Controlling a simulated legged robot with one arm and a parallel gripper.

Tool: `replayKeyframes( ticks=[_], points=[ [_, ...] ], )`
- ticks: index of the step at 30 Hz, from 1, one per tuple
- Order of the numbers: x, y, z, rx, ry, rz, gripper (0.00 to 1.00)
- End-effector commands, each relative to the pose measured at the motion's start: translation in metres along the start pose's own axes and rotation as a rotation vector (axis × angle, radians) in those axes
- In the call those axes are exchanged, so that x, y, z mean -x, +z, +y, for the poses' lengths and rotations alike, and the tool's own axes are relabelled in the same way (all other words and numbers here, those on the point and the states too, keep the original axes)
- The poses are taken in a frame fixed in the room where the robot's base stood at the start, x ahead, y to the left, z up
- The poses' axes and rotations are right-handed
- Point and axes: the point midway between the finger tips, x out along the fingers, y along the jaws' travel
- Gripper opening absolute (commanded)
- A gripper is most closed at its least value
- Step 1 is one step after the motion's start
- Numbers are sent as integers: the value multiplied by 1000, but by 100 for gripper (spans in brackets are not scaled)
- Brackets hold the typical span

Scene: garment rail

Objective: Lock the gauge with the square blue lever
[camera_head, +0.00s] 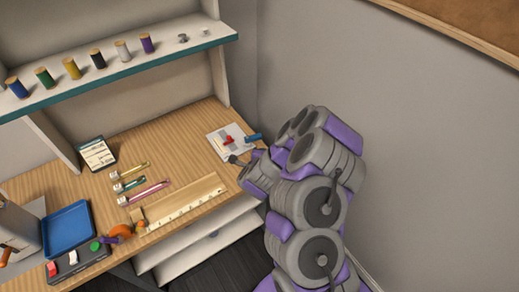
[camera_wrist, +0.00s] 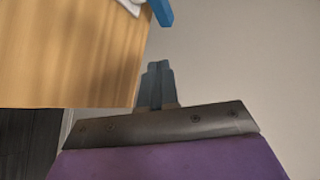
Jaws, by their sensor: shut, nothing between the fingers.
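A white plate (camera_head: 218,146) lies at the back right corner of the desk, with a small red part (camera_head: 228,140) on it. A blue lever (camera_head: 253,137) sticks out from its right side; this looks like the gauge with the blue lever. In the wrist view the blue lever (camera_wrist: 162,11) shows at the top edge, cut off, beside a bit of the white plate (camera_wrist: 132,5). My gripper (camera_head: 236,160) is just in front of the plate, apart from the lever. In the wrist view its fingers (camera_wrist: 158,72) are together and empty, below the lever.
A wooden ruler board (camera_head: 185,203) lies along the front edge, with several small coloured tools (camera_head: 130,180) behind it. A blue tray (camera_head: 69,228) stands at left. A shelf with spools (camera_head: 97,59) hangs above. A grey wall (camera_head: 400,130) is at right.

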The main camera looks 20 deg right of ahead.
Motion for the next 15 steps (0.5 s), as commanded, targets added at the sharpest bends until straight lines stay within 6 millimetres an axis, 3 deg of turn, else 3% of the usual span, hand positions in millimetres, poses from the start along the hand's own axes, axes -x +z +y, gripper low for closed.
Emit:
replayKeyframes(
  ticks=[6,15],
  points=[
    [24,-11,-3,5,4,0,0],
    [36,-18,-4,7,2,5,0]
  ],
)
